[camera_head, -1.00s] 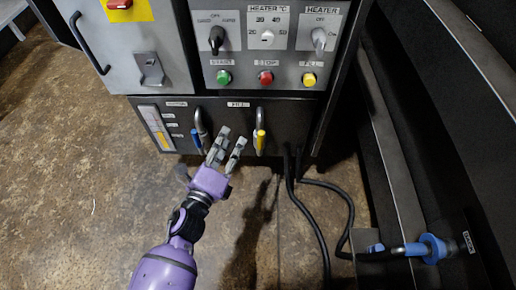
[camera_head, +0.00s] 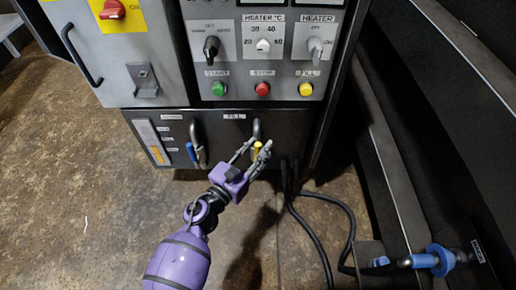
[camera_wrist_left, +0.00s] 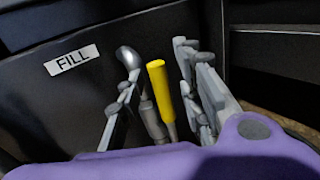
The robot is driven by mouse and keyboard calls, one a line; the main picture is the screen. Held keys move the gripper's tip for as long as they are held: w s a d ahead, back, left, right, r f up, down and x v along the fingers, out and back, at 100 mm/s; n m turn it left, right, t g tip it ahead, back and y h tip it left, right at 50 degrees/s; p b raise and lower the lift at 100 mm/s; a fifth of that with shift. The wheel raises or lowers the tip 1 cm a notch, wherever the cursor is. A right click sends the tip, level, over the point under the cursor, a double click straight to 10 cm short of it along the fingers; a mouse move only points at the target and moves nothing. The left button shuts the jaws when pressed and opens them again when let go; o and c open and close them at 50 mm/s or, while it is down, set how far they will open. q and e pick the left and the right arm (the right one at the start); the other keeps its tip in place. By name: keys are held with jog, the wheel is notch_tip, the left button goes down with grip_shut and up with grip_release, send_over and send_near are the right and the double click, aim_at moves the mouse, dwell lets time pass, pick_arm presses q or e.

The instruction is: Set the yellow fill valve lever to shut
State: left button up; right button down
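The yellow fill valve lever (camera_head: 257,151) is on the lower dark panel under the FILL label (camera_head: 234,116). In the left wrist view the yellow lever (camera_wrist_left: 158,82) stands nearly upright, beside a grey pipe (camera_wrist_left: 128,58). My left gripper (camera_head: 254,148) is at the lever, and in the left wrist view its open fingers (camera_wrist_left: 158,95) lie on either side of it. Whether they touch the lever I cannot tell. In the head view the fingers partly hide the lever. My right gripper is not in view.
A blue lever (camera_head: 192,153) is on the same panel to the left. Green (camera_head: 219,89), red (camera_head: 262,89) and yellow (camera_head: 306,89) buttons are above. Black hoses (camera_head: 312,197) hang down to the floor at right. A blue fitting (camera_head: 437,260) is at lower right.

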pick_arm(q)
jog(key=shift+w+d, duration=0.25)
jog(key=shift+w, duration=0.1)
jog(key=c, duration=0.7)
grip_shut()
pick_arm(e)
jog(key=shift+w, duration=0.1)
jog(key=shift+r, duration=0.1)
